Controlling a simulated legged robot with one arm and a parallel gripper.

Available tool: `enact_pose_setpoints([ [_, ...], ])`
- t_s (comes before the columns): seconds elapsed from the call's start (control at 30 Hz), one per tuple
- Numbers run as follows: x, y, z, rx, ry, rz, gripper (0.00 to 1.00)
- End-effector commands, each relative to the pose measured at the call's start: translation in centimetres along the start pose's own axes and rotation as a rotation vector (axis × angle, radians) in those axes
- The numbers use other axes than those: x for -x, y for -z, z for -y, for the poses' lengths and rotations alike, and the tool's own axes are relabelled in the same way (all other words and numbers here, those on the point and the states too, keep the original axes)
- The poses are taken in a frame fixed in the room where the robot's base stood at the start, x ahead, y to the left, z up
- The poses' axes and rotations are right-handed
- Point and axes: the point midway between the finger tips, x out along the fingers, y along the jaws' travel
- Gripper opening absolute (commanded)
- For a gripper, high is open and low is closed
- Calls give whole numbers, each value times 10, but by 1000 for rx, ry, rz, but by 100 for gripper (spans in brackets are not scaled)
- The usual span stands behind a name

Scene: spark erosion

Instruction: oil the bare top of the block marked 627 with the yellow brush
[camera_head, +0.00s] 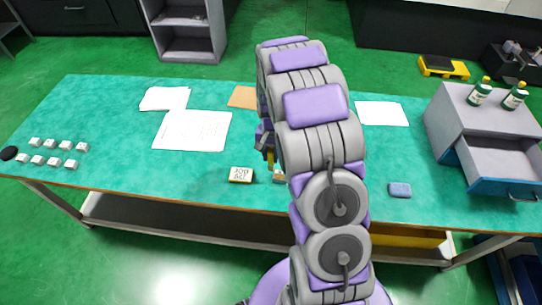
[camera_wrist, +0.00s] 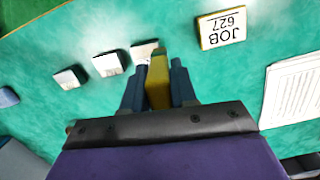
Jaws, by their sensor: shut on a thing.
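My gripper (camera_wrist: 157,88) is shut on the yellow brush (camera_wrist: 158,80), which points away from the wrist. Three small blocks with pale tops stand in a row in the wrist view: a near block (camera_wrist: 143,51) partly behind the brush, a middle block (camera_wrist: 107,64) and a left block (camera_wrist: 69,78). I cannot read their marks or tell whether the brush touches the near one. A card reading JOB 627 (camera_wrist: 222,27) lies to the right. In the head view the brush (camera_head: 270,159) hangs beside my arm, near the card (camera_head: 241,174).
Several small pale blocks (camera_head: 52,152) stand at the table's left end, near a black round thing (camera_head: 8,153). Papers (camera_head: 192,130) lie at the back. A blue sponge-like block (camera_head: 400,190) lies right of my arm. A grey drawer unit (camera_head: 490,125) carries two green bottles (camera_head: 479,92).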

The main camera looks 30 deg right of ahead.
Motion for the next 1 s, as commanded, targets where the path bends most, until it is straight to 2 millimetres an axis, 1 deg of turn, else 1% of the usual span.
enact_pose_setpoints([
  [0.03, 7, -2, 0, 1, 0, -1, 0],
  [0.1, 13, -3, -1, 1, 0, -1, 0],
  [0.3, 26, -7, -1, 3, 0, 0, 0],
  [1.0, 28, -7, -2, 4, -1, 0, 0],
])
